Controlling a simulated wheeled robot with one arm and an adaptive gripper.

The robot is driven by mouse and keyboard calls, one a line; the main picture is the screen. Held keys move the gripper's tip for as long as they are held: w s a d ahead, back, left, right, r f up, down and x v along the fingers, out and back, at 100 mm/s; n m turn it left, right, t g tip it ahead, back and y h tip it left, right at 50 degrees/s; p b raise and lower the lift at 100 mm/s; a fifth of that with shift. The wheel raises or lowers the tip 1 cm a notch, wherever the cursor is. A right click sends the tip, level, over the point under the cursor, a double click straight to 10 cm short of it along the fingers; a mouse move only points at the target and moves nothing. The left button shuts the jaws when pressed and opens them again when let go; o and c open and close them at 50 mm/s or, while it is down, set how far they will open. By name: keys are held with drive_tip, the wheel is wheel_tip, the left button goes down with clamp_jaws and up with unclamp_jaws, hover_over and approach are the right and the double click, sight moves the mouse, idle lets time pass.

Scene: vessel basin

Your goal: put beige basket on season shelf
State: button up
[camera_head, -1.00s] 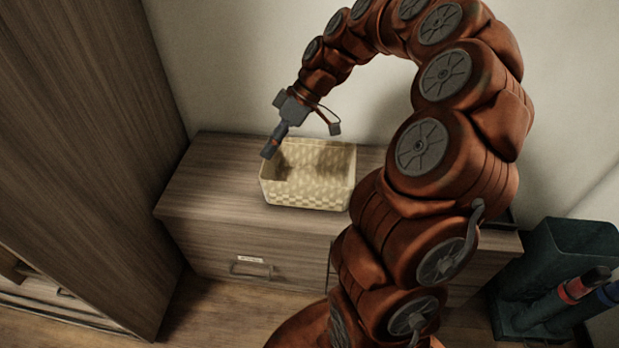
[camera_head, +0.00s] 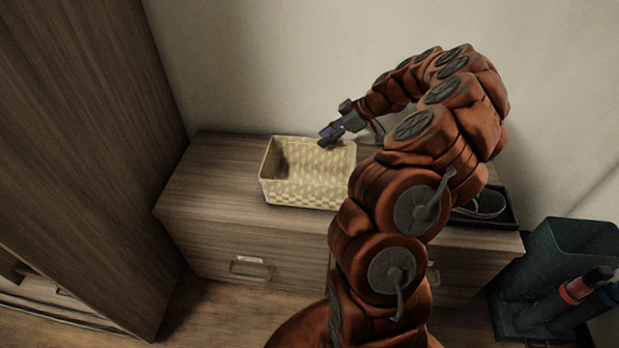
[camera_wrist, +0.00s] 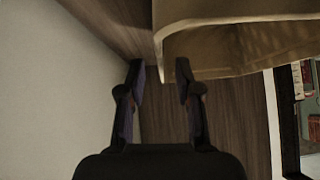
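The beige basket (camera_head: 308,192) is a woven open box standing upright on the low wooden cabinet (camera_head: 215,180) in the head view. My gripper (camera_head: 328,137) is at the basket's back right corner, at about rim height in the picture. In the wrist view, my gripper (camera_wrist: 160,75) has its two fingers apart with nothing held between them. The beige basket's wall and rim (camera_wrist: 215,45) show just beyond the fingertips, nearest the right finger. Whether a finger touches the basket I cannot tell. No shelf labelled as season shelf can be made out.
A tall wooden cabinet (camera_head: 85,120) stands at the left. A black tray (camera_head: 505,212) sits on the low cabinet's right end, partly behind my arm. A dark green bin (camera_head: 570,255) with bottles stands at the right. The low cabinet's left top is clear.

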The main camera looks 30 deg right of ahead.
sight(314, 154)
drive_tip(key=b+x, duration=0.1)
drive_tip(key=x, duration=0.3)
drive_tip(key=shift+s+f, duration=0.1)
drive_tip(key=shift+f, duration=0.05)
drive_tip(key=shift+w+a+f, duration=0.25)
drive_tip(key=shift+a+f, duration=0.05)
clamp_jaws()
